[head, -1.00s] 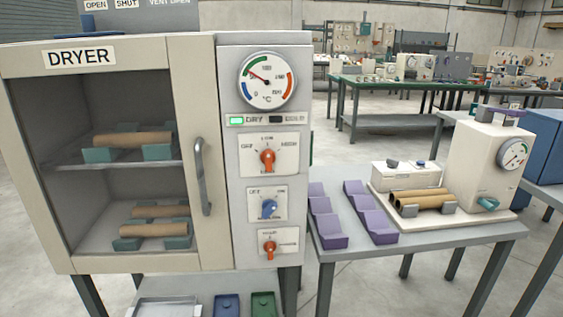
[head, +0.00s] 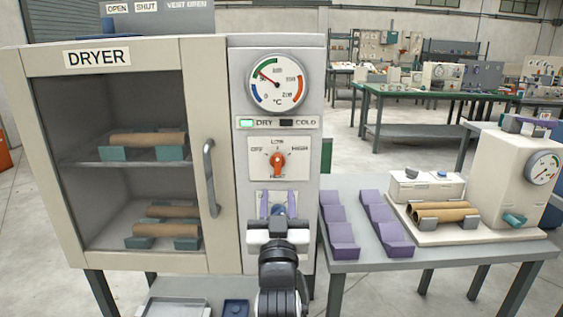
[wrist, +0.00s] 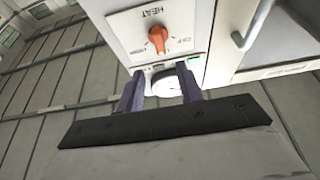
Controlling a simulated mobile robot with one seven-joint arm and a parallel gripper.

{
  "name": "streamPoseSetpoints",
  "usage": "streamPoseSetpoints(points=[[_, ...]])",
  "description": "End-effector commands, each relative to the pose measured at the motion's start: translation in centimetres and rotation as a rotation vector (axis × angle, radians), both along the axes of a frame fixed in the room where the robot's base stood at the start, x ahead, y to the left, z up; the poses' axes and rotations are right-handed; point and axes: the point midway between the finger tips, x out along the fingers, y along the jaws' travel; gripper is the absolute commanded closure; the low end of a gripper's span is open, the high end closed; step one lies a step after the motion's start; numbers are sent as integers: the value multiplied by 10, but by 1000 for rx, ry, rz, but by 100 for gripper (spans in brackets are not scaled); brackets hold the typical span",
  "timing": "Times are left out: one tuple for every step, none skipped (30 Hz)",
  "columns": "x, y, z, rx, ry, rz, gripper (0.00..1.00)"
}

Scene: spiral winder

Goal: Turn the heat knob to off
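The heat knob (head: 278,163) is orange and sits on a white plate marked OFF, LOW and HIGH, with HEAT below it. Its long axis stands about upright, in line with LOW at the top. My gripper (head: 278,200) is in front of the dryer's control column, just below the heat knob in the picture. Its two purple fingers are apart with nothing held. In the wrist view the picture is upside down; the heat knob (wrist: 157,39) lies beyond the fingertips, and my gripper (wrist: 158,76) is open.
A round temperature gauge (head: 277,82) and a lit green DRY lamp (head: 246,123) are above the knob. A blue knob is mostly hidden behind my gripper. The dryer door handle (head: 211,178) sticks out at left. A table (head: 345,258) with purple holders stands at right.

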Motion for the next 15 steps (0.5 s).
streamPoseSetpoints(points=[[11,0,9,-1,0,1,64],[17,0,12,-2,-1,0,64],[25,0,15,-1,-1,1,64],[32,1,18,-1,-1,1,64],[38,1,20,-1,-1,2,64],[45,1,24,-1,-2,2,64],[51,1,26,-2,-1,1,64],[56,1,28,-2,-1,1,64],[63,1,31,-2,-1,1,64],[68,1,32,-2,-1,1,64],[72,1,34,-2,-2,1,64],[77,1,36,-2,-2,1,64],[81,1,37,-1,-1,2,64],[84,1,38,-1,-1,2,64],[87,1,38,-1,-1,2,64]])
